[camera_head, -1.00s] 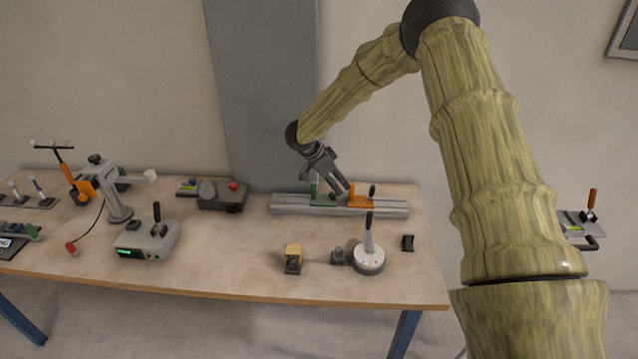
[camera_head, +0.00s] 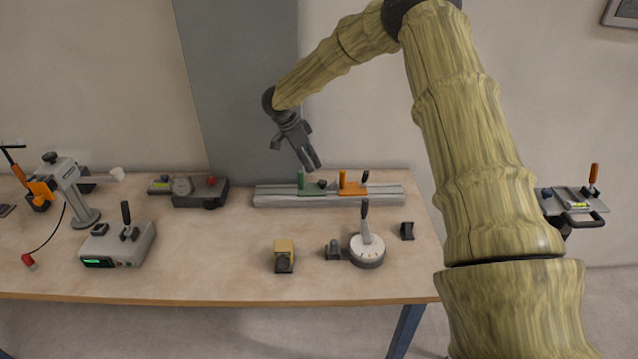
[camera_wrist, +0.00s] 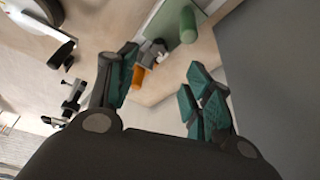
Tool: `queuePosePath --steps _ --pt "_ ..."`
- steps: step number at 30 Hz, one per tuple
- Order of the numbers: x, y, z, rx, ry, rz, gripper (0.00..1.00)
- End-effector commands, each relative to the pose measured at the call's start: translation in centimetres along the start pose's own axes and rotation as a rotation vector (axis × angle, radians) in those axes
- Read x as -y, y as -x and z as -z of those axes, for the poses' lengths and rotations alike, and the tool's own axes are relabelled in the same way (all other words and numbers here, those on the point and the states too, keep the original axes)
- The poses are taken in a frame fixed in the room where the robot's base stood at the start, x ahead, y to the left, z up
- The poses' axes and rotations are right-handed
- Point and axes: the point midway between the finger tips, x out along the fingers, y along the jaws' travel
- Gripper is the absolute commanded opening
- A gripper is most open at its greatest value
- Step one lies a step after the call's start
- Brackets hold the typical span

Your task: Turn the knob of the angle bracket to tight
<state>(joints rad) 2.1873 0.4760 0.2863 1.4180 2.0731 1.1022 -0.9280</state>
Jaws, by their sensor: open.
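A grey rail (camera_head: 330,197) lies along the back of the workbench. It carries a green L-shaped bracket (camera_head: 301,186) with a small dark knob (camera_head: 322,184), and an orange upright piece (camera_head: 346,187) with a black handle to its right. I cannot tell for sure which is the angle bracket. My gripper (camera_head: 312,163) hangs above the green bracket, clear of it. In the wrist view my gripper (camera_wrist: 165,95) is open and empty; the green bracket (camera_wrist: 172,22), knob (camera_wrist: 153,52) and orange piece (camera_wrist: 138,77) show beyond the fingers. The knob's setting cannot be read.
In front of the rail stand a white dial with a lever (camera_head: 366,252), a yellow block (camera_head: 285,256) and a small black block (camera_head: 407,231). A grey box (camera_head: 117,244) and a stand (camera_head: 70,185) are at left. The bench's middle is clear.

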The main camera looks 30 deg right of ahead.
Motion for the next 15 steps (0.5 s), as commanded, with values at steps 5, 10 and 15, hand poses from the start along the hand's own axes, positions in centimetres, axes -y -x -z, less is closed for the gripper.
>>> queuePosePath --steps 5,10,15 --pt "-0.1 -1.6 0.2 -0.001 -0.001 -0.003 0.51" --pt "-0.2 -4.4 0.3 -0.002 -0.002 -0.005 0.51" --pt "-0.1 -7.2 0.3 -0.002 -0.002 -0.003 0.51"
